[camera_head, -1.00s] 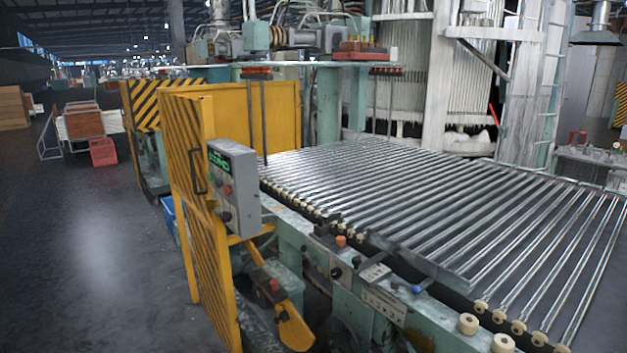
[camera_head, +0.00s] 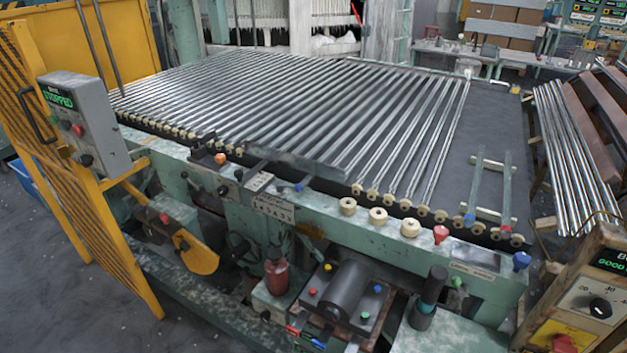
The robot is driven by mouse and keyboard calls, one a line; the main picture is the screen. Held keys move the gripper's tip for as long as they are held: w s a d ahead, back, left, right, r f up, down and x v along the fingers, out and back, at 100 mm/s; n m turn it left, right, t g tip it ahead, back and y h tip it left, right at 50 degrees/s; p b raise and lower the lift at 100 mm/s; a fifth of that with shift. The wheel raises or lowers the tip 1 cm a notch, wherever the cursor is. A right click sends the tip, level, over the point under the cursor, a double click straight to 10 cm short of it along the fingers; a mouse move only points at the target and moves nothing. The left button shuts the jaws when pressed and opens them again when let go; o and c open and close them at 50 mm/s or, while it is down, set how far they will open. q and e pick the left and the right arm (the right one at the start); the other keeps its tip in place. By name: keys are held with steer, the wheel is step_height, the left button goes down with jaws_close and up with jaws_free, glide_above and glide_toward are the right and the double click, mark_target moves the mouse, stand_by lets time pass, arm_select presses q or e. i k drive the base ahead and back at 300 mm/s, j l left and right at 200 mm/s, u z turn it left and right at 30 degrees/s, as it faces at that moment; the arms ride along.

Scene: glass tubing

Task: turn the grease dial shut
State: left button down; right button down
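No knob in view is readably labelled as the grease dial, so I cannot tell which it is. A black dial (camera_head: 600,307) sits on a white numbered plate on the worn brown control box (camera_head: 553,298) at the lower right, cut off by the edge. A red knob (camera_head: 564,343) is below it on a yellow patch. Small black knobs (camera_head: 222,190) show on the machine's front rail. A red can-like part (camera_head: 277,276) stands below the rail. Neither of my grippers is in view.
The green machine (camera_head: 330,215) with a bed of glass tubes (camera_head: 270,100) fills the middle. A grey box (camera_head: 84,122) reading "STOPPED" hangs on the open yellow gate (camera_head: 75,215) at left. More tubes (camera_head: 570,150) lie on a rack at right. Floor (camera_head: 60,290) is clear at lower left.

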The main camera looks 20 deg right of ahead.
mark_target(265, 316)
steer(key=j+z, duration=0.2)
steer(key=z, duration=0.15)
steer(key=j+z, duration=0.15)
steer(key=z, duration=0.2)
steer(key=k+j+z, duration=0.1)
steer(key=z, duration=0.25)
